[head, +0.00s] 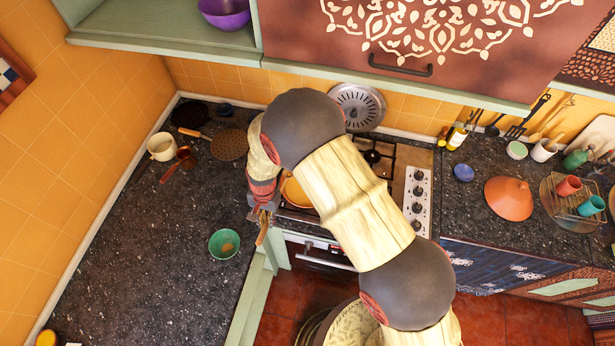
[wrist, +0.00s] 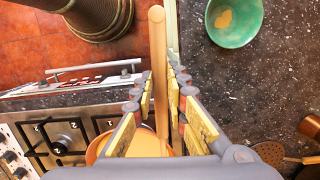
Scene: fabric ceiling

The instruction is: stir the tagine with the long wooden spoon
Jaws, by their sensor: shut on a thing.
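My gripper (head: 264,207) is shut on the long wooden spoon (head: 262,236), near the front edge of the counter left of the stove. In the wrist view the spoon (wrist: 157,60) runs lengthwise between the yellow finger pads of my gripper (wrist: 164,85). Its lower end is hidden by the gripper body. The orange tagine (head: 296,193) sits on the stove, partly covered by my arm. Its rim (wrist: 93,152) shows beside and below my gripper in the wrist view. I cannot tell whether the spoon touches it. An orange cone lid (head: 509,198) stands on the right counter.
A green bowl (head: 224,243) lies on the left counter. A round brown pan (head: 229,144), a cream pot (head: 161,146) and a copper-coloured pan (head: 184,155) stand behind it. The dish rack (head: 578,200) holds cups at the right. The front left counter is mostly clear.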

